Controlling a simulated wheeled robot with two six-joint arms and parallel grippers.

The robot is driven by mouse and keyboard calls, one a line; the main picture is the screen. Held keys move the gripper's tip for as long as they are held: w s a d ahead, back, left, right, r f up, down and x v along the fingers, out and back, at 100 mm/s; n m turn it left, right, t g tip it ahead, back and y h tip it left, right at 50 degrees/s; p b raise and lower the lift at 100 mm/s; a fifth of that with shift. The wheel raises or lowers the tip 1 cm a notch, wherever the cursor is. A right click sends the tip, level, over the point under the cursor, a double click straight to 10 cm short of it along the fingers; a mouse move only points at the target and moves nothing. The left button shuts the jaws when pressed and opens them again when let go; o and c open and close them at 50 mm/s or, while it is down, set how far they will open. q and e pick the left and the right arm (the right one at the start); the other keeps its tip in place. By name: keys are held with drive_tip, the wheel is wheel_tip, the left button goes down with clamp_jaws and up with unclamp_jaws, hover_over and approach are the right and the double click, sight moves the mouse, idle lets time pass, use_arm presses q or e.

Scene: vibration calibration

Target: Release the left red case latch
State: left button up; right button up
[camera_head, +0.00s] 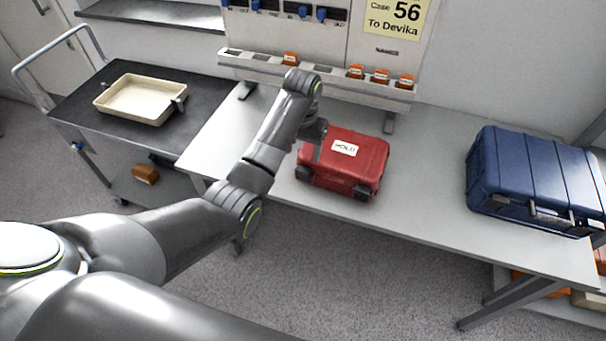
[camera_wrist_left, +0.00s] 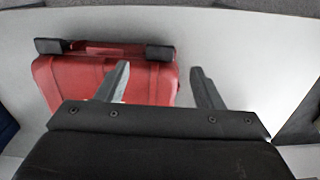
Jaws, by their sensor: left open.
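The red case (camera_head: 362,155) lies shut on the grey bench, with a white label on top and two black latches on its front side. The left latch (camera_head: 304,172) shows just below my left gripper (camera_head: 317,142). The right latch (camera_head: 362,192) is at the case's other front corner. In the left wrist view the red case (camera_wrist_left: 82,82) appears turned round, with a black latch (camera_wrist_left: 160,53) beyond my open fingers (camera_wrist_left: 162,78). One finger is over the case and the other is past its side, above the bench. Nothing is between the fingers. I cannot tell whether they touch the case. My right gripper is out of view.
A large blue case (camera_head: 525,175) stands at the right of the bench (camera_head: 425,190). A cream tray (camera_head: 140,98) sits on a dark cart (camera_head: 80,110) at left. A panel with a slotted rack (camera_head: 330,82) stands behind the red case. The bench between the cases is clear.

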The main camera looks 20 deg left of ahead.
sight(302, 171)
use_arm(q)
wheel_tip(302, 171, down, 9)
drive_tip(key=shift+f, duration=0.1)
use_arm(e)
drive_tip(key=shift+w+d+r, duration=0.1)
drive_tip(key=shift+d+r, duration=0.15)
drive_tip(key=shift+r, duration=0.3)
